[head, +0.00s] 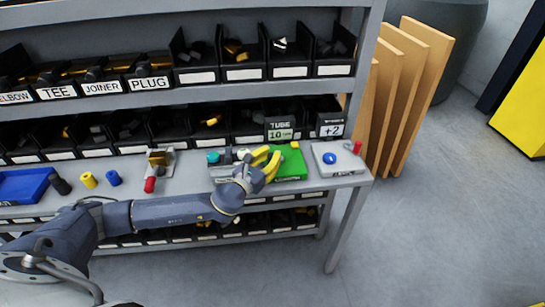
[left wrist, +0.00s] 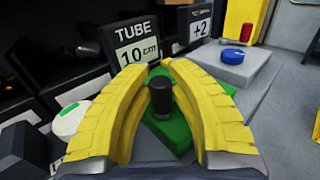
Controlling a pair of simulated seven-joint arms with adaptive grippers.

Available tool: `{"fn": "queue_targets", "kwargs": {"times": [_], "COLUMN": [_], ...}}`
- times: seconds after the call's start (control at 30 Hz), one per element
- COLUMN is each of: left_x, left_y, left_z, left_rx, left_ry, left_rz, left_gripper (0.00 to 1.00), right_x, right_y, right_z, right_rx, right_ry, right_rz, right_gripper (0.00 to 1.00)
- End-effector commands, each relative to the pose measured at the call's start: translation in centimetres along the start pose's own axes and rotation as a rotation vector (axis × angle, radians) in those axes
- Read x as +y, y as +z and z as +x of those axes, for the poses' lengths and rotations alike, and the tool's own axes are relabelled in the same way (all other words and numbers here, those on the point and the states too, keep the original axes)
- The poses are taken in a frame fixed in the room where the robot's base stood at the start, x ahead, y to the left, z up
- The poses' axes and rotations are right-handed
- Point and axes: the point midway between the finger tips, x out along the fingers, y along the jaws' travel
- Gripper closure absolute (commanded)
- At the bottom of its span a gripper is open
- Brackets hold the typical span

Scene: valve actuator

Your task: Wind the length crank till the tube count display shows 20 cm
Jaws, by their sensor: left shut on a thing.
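The tube count display (head: 281,133) on the shelf edge reads 10 cm; it also shows in the left wrist view (left wrist: 137,52). Below it, a green base (head: 293,165) sits on the bench, with a black crank knob (left wrist: 161,97) standing up from it. My left gripper (head: 270,158), with yellow fingers, is over the green base. In the left wrist view its fingers (left wrist: 152,72) are around the black knob, shut on it. The crank arm under the knob is hidden. My right gripper is not in view.
A second display (head: 331,130) reads +2. A grey box (head: 338,160) with a blue button and a red part stands right of the green base. A red-handled fixture (head: 158,168) stands to the left. Shelves of black bins rise behind. Wooden boards (head: 413,85) lean at the right.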

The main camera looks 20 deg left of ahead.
Motion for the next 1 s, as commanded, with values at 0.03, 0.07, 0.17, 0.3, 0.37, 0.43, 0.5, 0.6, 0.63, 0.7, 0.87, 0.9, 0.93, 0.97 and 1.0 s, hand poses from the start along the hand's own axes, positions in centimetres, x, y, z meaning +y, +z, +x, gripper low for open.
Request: {"fn": "queue_targets", "kwargs": {"times": [0.03, 0.07, 0.17, 0.3, 0.37, 0.43, 0.5, 0.6, 0.63, 0.7, 0.87, 0.9, 0.93, 0.97, 1.0], "left_x": [0.25, 0.27, 0.33, 0.45, 0.47, 0.49, 0.48, 0.47, 0.47, 0.47, 0.46, 0.46, 0.46, 0.46, 0.46], "left_y": [-0.07, -0.07, -0.07, -0.11, -0.11, -0.11, -0.12, -0.13, -0.13, -0.13, -0.14, -0.14, -0.14, -0.13, -0.12], "left_z": [0.00, 0.01, 0.07, 0.11, 0.11, 0.13, 0.13, 0.13, 0.13, 0.13, 0.13, 0.13, 0.13, 0.13, 0.13], "left_rx": [0.001, 0.002, 0.002, 0.002, 0.002, 0.002, 0.002, 0.002, 0.002, 0.002, 0.002, 0.002, 0.002, 0.002, 0.002], "left_ry": [-0.017, -0.028, -0.060, -0.090, -0.098, -0.105, -0.110, -0.112, -0.112, -0.112, -0.112, -0.112, -0.112, -0.112, -0.112], "left_rz": [0.002, 0.000, -0.001, -0.001, -0.001, -0.001, -0.002, -0.003, -0.003, -0.002, -0.002, -0.002, -0.002, -0.002, -0.002], "left_gripper": [1.00, 1.00, 1.00, 1.00, 1.00, 1.00, 1.00, 1.00, 1.00, 1.00, 1.00, 0.79, 0.75, 0.72, 0.67], "right_x": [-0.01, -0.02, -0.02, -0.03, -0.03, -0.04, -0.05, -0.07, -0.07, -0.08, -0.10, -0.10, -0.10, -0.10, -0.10], "right_y": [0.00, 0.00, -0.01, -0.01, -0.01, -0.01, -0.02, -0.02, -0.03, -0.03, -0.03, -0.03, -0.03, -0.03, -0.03], "right_z": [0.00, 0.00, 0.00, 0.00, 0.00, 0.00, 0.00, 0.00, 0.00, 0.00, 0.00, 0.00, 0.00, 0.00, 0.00], "right_rx": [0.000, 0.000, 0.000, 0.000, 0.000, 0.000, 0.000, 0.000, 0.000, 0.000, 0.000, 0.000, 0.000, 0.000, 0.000], "right_ry": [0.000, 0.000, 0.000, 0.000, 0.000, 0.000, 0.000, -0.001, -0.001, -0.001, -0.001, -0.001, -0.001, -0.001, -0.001], "right_rz": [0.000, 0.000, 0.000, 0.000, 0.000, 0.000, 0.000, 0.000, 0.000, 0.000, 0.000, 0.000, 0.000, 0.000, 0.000], "right_gripper": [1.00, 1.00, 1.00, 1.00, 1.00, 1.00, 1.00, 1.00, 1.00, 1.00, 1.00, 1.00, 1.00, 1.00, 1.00]}}
